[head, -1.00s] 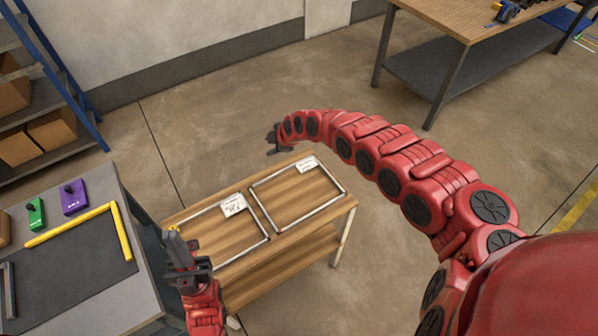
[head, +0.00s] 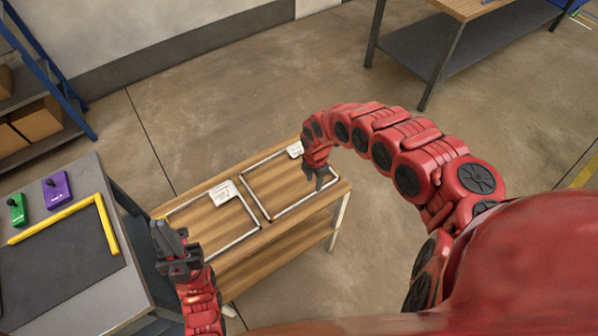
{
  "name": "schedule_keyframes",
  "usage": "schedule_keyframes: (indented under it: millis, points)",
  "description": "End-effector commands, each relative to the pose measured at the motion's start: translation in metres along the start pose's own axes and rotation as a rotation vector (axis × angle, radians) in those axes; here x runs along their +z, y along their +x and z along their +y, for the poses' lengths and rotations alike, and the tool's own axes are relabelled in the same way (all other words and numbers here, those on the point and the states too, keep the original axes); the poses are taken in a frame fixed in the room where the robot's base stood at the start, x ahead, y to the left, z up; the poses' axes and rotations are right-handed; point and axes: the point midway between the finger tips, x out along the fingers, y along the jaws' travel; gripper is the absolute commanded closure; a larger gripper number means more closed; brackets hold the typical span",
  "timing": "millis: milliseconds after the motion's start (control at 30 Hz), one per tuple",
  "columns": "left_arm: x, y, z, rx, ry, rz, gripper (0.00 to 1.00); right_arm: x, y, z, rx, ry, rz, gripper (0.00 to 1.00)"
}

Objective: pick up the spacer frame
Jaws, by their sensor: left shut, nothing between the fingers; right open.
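Two thin grey spacer frames lie flat side by side on a small wooden table. The left spacer frame (head: 237,242) has a white label on it. The right spacer frame (head: 262,213) also has a white label, near its far corner. My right gripper (head: 319,186) is open and empty, pointing down over the right frame near its right side; I cannot tell whether it touches it. My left gripper (head: 160,226) is shut and empty at the left end of the table, beside the left frame, pointing up. My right arm hides part of the right frame's far side.
A grey workbench (head: 60,300) with a dark mat, a yellow L-shaped guide (head: 109,228), a green box (head: 17,210) and a purple box (head: 56,190) stands at left. Shelving (head: 52,60) is at the back left. Another table (head: 470,8) stands at the back right. Floor between is clear.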

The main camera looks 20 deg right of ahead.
Motion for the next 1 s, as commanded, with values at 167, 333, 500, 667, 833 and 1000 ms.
schedule_keyframes:
  millis: [167, 333, 500, 667, 833, 1000]
  points:
    - [0.0, 0.001, 0.0, 0.0, 0.0, 0.0, 1.0, -0.001, 0.011, -0.001, -0.001, -0.001, 0.001, 0.55]
    - [-0.001, 0.007, 0.0, 0.0, 0.0, 0.0, 1.0, -0.001, 0.022, -0.003, -0.002, 0.001, 0.003, 0.55]
    - [-0.002, 0.014, -0.001, 0.0, 0.0, 0.0, 1.0, -0.001, 0.043, -0.006, -0.002, 0.003, 0.004, 0.55]
    - [-0.002, 0.014, -0.001, 0.0, 0.0, 0.0, 1.0, 0.0, 0.056, -0.004, 0.004, 0.002, 0.004, 0.55]
    - [-0.002, 0.015, -0.001, 0.0, 0.0, 0.0, 1.0, 0.002, 0.062, -0.005, 0.0, 0.001, 0.0, 0.55]
    - [-0.002, 0.015, -0.001, 0.0, 0.0, 0.0, 1.0, 0.003, 0.062, -0.005, 0.0, 0.001, -0.001, 0.55]
